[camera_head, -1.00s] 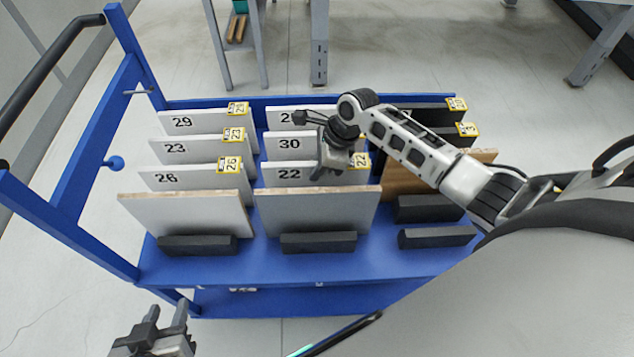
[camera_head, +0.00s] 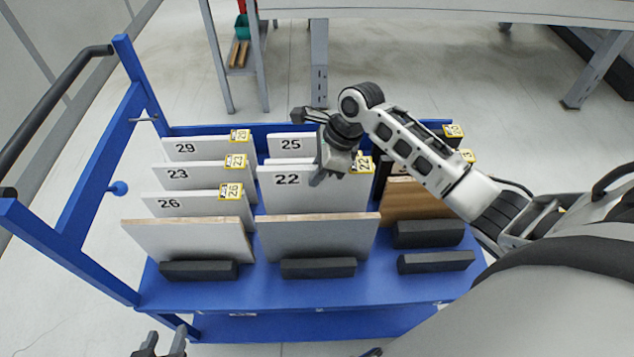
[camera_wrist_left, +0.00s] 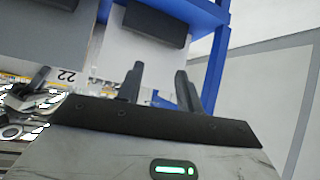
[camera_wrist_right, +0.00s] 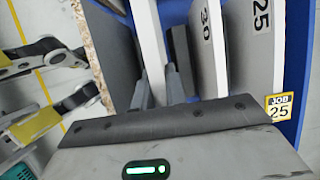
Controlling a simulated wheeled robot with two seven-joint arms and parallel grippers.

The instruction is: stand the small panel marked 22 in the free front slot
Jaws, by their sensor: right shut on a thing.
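The white small panel marked 22 (camera_head: 300,195) is upright in the middle column of the blue rack, raised so that it hides most of the panel behind it. My right gripper (camera_head: 326,172) is shut on its top edge, near its yellow label. In the right wrist view the panel (camera_wrist_right: 152,45) stands edge-on between the fingers. My left gripper (camera_head: 160,345) is at the bottom left of the head view, empty, with its fingers apart; they also show in the left wrist view (camera_wrist_left: 160,88). An empty gap (camera_head: 432,250) lies between two dark blocks at the right front.
An unmarked panel (camera_head: 318,238) stands just in front of panel 22, another (camera_head: 185,240) to its left. Panels 26 (camera_head: 195,204), 23 (camera_head: 195,177) and 29 (camera_head: 190,149) fill the left column. A brown panel (camera_head: 410,205) stands at right. The rack's blue post (camera_head: 75,215) rises at left.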

